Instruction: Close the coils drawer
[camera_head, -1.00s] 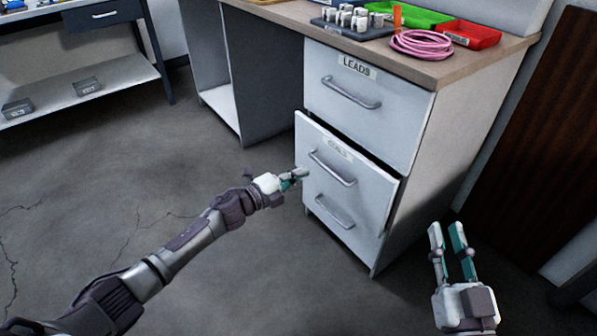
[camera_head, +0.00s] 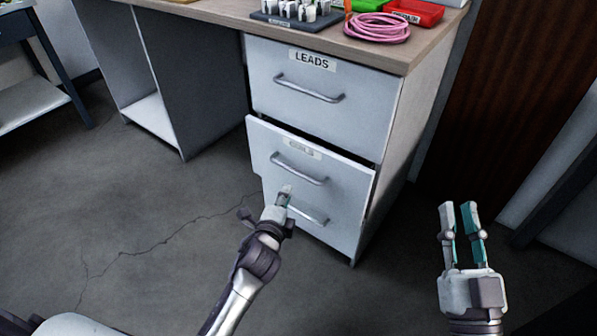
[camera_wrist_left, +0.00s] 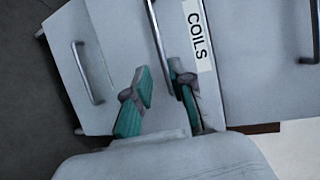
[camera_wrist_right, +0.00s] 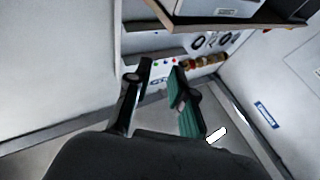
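The coils drawer (camera_head: 338,182) is the middle drawer of the white cabinet and stands a little way out, with a dark gap above its front. Its label (camera_wrist_left: 198,35) reads COILS in the left wrist view. Its bar handle (camera_head: 298,170) crosses the front below the label. My left gripper (camera_head: 284,195) is in front of the drawer, just below that handle in the head view. In the left wrist view its fingers (camera_wrist_left: 160,88) are apart near the handle bar; I cannot tell whether they touch it. My right gripper (camera_head: 462,212) is open and empty, right of the cabinet.
The LEADS drawer (camera_head: 330,95) above looks shut. A lower drawer handle (camera_head: 308,216) is below. The countertop (camera_head: 300,32) carries a pink cable coil (camera_head: 377,27), a red tray (camera_head: 415,12) and a dark rack of cylinders (camera_head: 296,20). Open floor (camera_head: 130,220) lies at left.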

